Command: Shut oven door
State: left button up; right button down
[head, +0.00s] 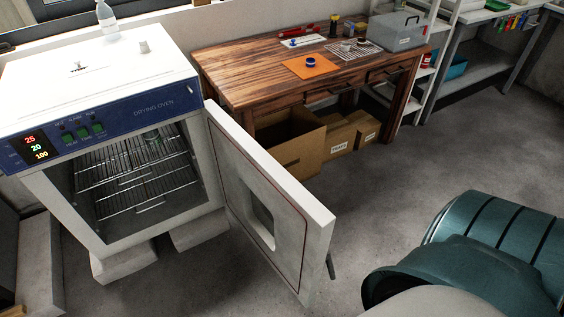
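The white drying oven (88,70) stands at the left, with a blue control panel and a lit display on its front. Its door (270,200) is wide open, swung out to the right from the oven's right side. The door has a small window and a dark handle (330,267) low on its outer edge. The oven chamber shows wire racks (135,175) and a small glass item on the upper rack. A teal part of my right arm shows at the lower right, apart from the door. Neither of my grippers is in view.
A wooden bench (265,67) stands behind the door, with cardboard boxes (300,142) under it. An orange mat (310,67) and a grey case (397,31) are on the bench. A bottle (108,20) stands on the oven. The floor right of the door is clear.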

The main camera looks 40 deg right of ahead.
aim_at(293, 230)
jog(key=l+u, duration=0.15)
jog(key=l, duration=0.4)
jog(key=k+l+u, duration=0.1)
jog(key=l, duration=0.4)
jog(key=k+l+u, duration=0.15)
jog(key=l, duration=0.35)
jog(key=k+l+u, duration=0.15)
jog(key=l, duration=0.4)
jog(key=i+l+u, duration=0.1)
jog(key=l, duration=0.5)
jog(key=i+l+u, duration=0.1)
jog(key=l, duration=0.55)
jog(key=k+j+u, duration=0.1)
jog(key=k, duration=0.35)
jog(key=k+j+u, duration=0.1)
jog(key=k, duration=0.35)
jog(key=j, duration=0.1)
